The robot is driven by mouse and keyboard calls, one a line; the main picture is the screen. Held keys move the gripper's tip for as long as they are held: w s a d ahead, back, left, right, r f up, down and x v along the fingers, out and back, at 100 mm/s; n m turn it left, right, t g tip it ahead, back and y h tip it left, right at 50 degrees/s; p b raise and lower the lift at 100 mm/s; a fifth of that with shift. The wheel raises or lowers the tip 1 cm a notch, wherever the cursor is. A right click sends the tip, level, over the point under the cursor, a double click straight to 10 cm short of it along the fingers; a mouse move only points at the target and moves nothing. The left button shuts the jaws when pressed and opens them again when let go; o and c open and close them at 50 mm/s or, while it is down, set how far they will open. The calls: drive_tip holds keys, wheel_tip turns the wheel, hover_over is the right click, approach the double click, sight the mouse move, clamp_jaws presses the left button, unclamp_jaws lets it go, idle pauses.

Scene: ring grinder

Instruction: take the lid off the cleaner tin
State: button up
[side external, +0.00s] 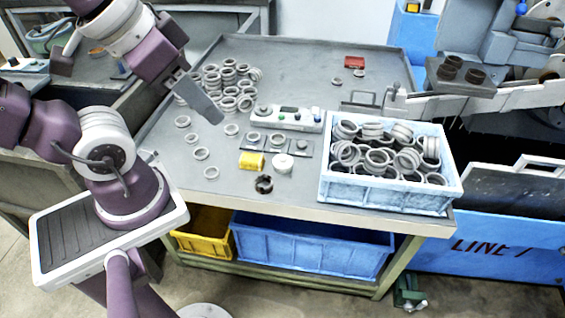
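A small round white container with a knob-like top (283,164) stands near the front of the grey table; it looks like the cleaner tin with its lid on, but it is too small to be sure. My gripper (213,118) hangs over the left part of the table, above loose rings, up and to the left of the tin and apart from it. Only a grey flat side of it shows, so its fingers and the gap between them cannot be made out.
A yellow block (252,161) and a dark ring (264,184) lie close to the tin. Behind it is a control box (287,119). A blue crate of rings (392,196) stands to the right. Many loose rings (230,82) lie at the back left.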

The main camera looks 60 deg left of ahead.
drive_tip(key=o, duration=1.1)
drive_tip(key=n+g, duration=0.5)
drive_tip(key=n, duration=1)
hover_over(283, 156)
drive_tip(key=f, duration=3.2)
drive_tip(key=shift+d+f, duration=0.2)
drive_tip(key=shift+d, duration=0.1)
drive_tip(key=shift+g, duration=0.3)
drive_tip(key=f, duration=0.8)
drive_tip(key=shift+a, duration=0.3)
